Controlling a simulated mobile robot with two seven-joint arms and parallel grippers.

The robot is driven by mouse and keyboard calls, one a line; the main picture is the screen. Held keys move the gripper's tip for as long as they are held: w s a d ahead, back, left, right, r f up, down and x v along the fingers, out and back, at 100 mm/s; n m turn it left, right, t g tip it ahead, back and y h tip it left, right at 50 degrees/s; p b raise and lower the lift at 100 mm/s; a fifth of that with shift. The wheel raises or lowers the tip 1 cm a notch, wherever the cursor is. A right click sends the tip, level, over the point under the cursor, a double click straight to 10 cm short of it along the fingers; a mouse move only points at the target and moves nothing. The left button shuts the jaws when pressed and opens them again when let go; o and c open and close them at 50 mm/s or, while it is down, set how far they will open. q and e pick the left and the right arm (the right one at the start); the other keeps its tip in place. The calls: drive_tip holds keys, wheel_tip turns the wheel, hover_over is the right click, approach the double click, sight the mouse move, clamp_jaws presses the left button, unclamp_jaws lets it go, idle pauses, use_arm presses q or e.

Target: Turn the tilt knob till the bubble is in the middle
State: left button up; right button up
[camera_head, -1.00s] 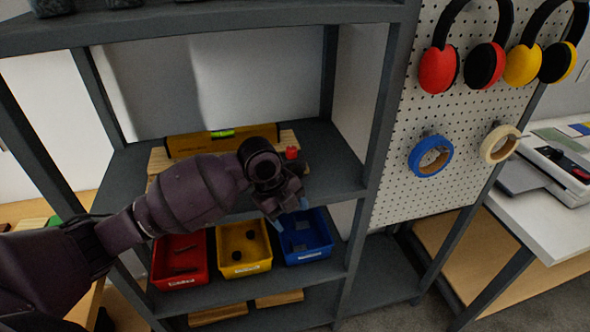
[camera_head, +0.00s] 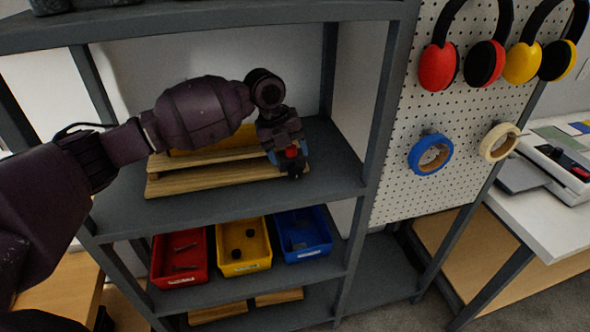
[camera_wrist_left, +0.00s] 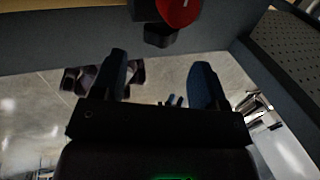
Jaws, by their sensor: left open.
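The yellow level (camera_head: 246,137) lies on the wooden tilt platform (camera_head: 205,184) on the middle shelf. My left arm covers most of the level, and its vial and bubble are hidden. The red tilt knob (camera_head: 291,152) is at the platform's right end. My left gripper (camera_head: 288,163) is open at the knob, with its fingers around or just in front of it; contact cannot be told. In the left wrist view the knob (camera_wrist_left: 178,12) shows at the top, beyond the two spread fingertips (camera_wrist_left: 158,72). My right gripper is not in view.
Red (camera_head: 180,260), yellow (camera_head: 243,246) and blue (camera_head: 303,235) bins stand on the shelf below. The right shelf post (camera_head: 382,110) and a pegboard (camera_head: 455,130) with tape rolls and earmuffs are to the right. The middle shelf (camera_head: 335,165) is bare right of the knob.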

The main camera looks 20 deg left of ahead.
sight(298, 166)
use_arm(q)
drive_tip(key=x, duration=0.5)
drive_tip(key=shift+f, duration=0.1)
drive_tip(key=shift+d+f, duration=0.15)
drive_tip(key=shift+f, duration=0.35)
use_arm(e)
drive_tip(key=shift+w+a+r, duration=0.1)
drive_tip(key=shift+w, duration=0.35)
use_arm(q)
drive_tip(key=shift+c, duration=0.3)
drive_tip(key=c, duration=0.8)
drive_tip(key=shift+w+d+r+g+y+p, duration=0.1)
drive_tip(key=shift+r+g+y+p, duration=0.25)
drive_tip(key=shift+y+p, duration=0.3)
drive_tip(key=shift+w+d+f+g+y+p, duration=0.1)
drive_tip(key=shift+d+g+y+p, duration=0.05)
drive_tip(key=shift+g+y+p, duration=0.85)
drive_tip(key=shift+f+g+y+p, duration=0.1)
drive_tip(key=shift+g+y+p, duration=0.15)
drive_tip(key=shift+y+p, duration=0.4)
drive_tip(key=shift+g+y, duration=0.3)
drive_tip(key=shift+y, duration=0.2)
drive_tip(key=shift+f, duration=0.1)
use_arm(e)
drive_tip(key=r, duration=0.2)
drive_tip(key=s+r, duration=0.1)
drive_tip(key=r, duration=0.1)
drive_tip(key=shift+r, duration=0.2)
